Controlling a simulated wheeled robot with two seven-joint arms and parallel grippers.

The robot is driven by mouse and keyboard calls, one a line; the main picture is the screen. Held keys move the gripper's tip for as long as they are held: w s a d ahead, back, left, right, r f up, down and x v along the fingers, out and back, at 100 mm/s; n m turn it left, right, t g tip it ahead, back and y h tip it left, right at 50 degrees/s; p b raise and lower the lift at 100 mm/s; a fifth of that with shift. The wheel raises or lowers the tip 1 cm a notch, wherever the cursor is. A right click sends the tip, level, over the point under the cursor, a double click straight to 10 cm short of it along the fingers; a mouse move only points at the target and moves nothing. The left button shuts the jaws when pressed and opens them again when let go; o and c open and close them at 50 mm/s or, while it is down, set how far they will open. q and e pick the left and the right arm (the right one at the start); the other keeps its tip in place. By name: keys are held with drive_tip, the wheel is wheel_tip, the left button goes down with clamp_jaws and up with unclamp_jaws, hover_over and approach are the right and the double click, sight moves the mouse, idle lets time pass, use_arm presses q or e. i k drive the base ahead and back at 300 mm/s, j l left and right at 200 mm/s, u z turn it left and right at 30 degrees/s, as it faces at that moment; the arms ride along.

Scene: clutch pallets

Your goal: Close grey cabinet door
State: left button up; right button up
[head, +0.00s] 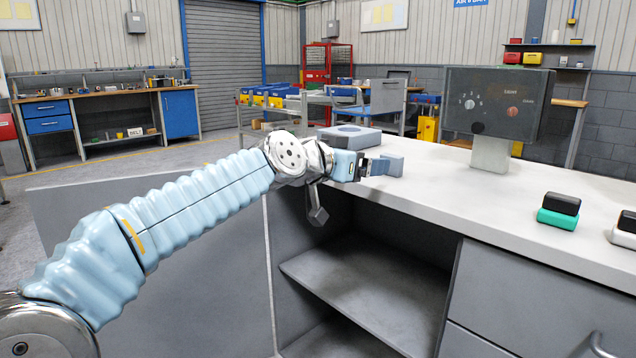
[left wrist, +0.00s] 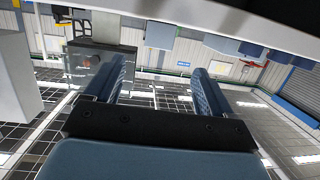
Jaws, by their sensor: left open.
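The grey cabinet door (head: 205,295) stands swung wide open to the left in the head view, with my left arm crossing in front of its upper part. The grey cabinet (head: 455,290) is open at the front and shows an inner shelf (head: 360,285). My left gripper (head: 384,166) is at the top of the opening, by the countertop's front edge, to the right of the door and apart from it. In the left wrist view, its two fingers (left wrist: 160,82) are spread with nothing between them. My right gripper is not in view.
The light countertop (head: 480,195) carries a grey control box (head: 497,103) and a teal-and-black item (head: 559,210). A drawer with a handle (head: 606,346) is at lower right. A workbench (head: 105,110) stands at the back left; open floor lies before it.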

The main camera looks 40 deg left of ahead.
sight(209, 298)
drive_tip(key=k+j, duration=0.1)
drive_tip(key=j, duration=0.35)
drive_tip(key=k+j+z, duration=0.1)
drive_tip(key=j, duration=0.35)
drive_tip(key=k+j, duration=0.15)
drive_tip(key=j, duration=0.3)
